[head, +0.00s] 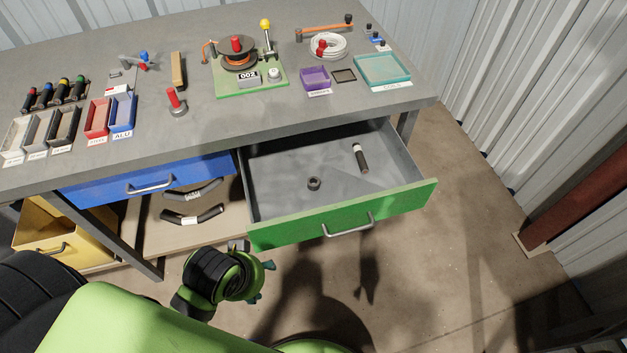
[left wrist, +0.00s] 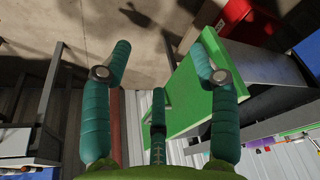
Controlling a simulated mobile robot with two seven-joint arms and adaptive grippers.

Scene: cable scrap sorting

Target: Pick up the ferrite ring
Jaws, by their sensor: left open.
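A small dark ferrite ring (head: 314,183) lies on the grey floor of the open drawer (head: 280,215), left of the middle. My left gripper (head: 263,282) is in front of the green drawer front, outside the drawer, apart from the ring. In the left wrist view its teal fingers (left wrist: 162,72) are spread and nothing is between them. The green drawer front (left wrist: 185,92) shows there behind the fingers. The ring cannot be made out in the left wrist view. My right gripper is not in view.
A dark cylinder with a pale end (head: 360,158) lies in the drawer, behind and right of the ring. The drawer has raised walls and a handle (head: 348,228). The blue drawer (head: 150,182) is shut. The workbench (head: 205,135) carries bins, tools and a green fixture.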

